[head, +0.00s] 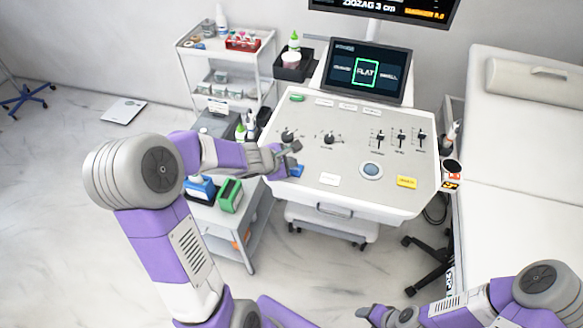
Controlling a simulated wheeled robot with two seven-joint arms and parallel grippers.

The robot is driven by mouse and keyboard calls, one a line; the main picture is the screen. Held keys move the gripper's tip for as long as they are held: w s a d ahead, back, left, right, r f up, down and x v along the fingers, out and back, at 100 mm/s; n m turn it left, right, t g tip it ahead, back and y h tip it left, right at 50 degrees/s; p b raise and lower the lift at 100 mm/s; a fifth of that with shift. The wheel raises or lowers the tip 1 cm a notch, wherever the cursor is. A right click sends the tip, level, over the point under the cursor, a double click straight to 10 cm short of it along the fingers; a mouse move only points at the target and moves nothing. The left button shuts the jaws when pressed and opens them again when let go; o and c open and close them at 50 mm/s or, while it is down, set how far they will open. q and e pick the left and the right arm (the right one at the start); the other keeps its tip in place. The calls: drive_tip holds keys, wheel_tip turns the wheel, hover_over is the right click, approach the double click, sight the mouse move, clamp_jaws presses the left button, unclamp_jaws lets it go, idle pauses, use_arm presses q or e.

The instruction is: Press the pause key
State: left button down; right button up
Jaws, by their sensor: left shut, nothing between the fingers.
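A grey control console (250,152) stands in the middle. Its sloped panel carries a white key (329,179), a yellow key (407,182), a blue key (297,170) and a green key (297,98). The key labels are too small to read, so I cannot tell which is the pause key. My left gripper (293,151) is shut and empty over the panel's left part, just above the blue key in the picture and partly covering that area. My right gripper (364,312) is low at the bottom edge, away from the console; its finger gap is unclear.
The panel also has knobs (329,139), sliders (400,139) and a round blue-grey trackball (371,171). A screen (366,72) reading "FLAT" stands behind. Carts with bottles and boxes are on the left; a white couch (520,150) is on the right.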

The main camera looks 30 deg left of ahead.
use_arm(q)
drive_tip(key=shift+f+b, duration=0.45)
idle(0.4)
drive_tip(key=shift+r, duration=0.15)
drive_tip(key=shift+r+p, duration=0.75)
drive_tip(key=shift+p, duration=0.05)
wheel_tip(320, 180, up, 5)
drive_tip(key=p, duration=0.4)
drive_tip(key=shift+p, duration=0.4)
idle(0.4)
